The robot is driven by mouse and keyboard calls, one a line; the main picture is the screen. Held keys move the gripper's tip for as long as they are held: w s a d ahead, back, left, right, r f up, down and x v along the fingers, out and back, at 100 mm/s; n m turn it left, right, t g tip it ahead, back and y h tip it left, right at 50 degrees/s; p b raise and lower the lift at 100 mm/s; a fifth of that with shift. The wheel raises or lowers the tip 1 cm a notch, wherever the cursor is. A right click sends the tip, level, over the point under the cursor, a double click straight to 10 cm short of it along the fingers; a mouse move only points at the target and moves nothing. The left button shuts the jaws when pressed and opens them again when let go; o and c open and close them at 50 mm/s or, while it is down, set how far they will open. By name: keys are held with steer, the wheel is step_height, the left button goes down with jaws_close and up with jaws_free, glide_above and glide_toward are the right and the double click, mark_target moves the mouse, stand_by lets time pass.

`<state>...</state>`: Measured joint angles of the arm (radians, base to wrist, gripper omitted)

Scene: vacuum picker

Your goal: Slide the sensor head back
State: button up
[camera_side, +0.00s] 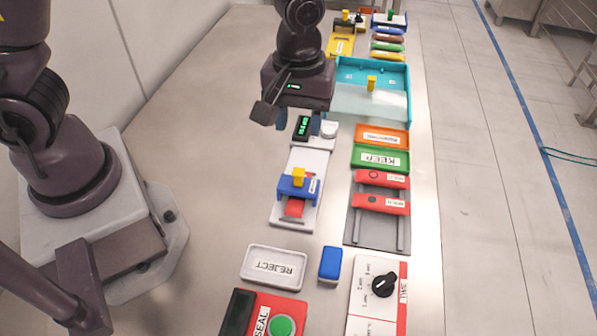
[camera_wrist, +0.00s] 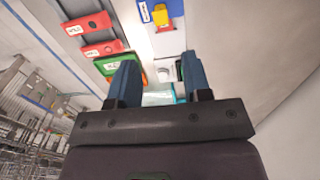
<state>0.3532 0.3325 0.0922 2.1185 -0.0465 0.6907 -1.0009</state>
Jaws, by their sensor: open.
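What looks like the sensor head is a blue block (camera_side: 297,188) with a yellow knob (camera_side: 299,176) on top. It sits on a long white base (camera_side: 313,163), with a red pad (camera_side: 294,208) just in front of it. A small display with green digits (camera_side: 303,126) and a round white disc (camera_side: 328,130) are at the base's far end. My gripper (camera_side: 299,118) is open and empty, above that far end and apart from the knob. In the wrist view my gripper (camera_wrist: 160,72) has its blue fingers spread, and the yellow knob (camera_wrist: 161,15) shows beyond them at the top.
Right of the base are a green KEEP tray (camera_side: 381,158), an orange tray (camera_side: 381,136) and red blocks on a grey rail (camera_side: 376,226). A teal bin (camera_side: 340,69) stands behind. A REJECT tray (camera_side: 273,267) and blue block (camera_side: 330,263) lie in front. The table's left is clear.

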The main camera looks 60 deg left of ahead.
mark_target(299, 173)
step_height(299, 173, down, 13)
steer(key=shift+r, duration=0.1)
stand_by(0.4)
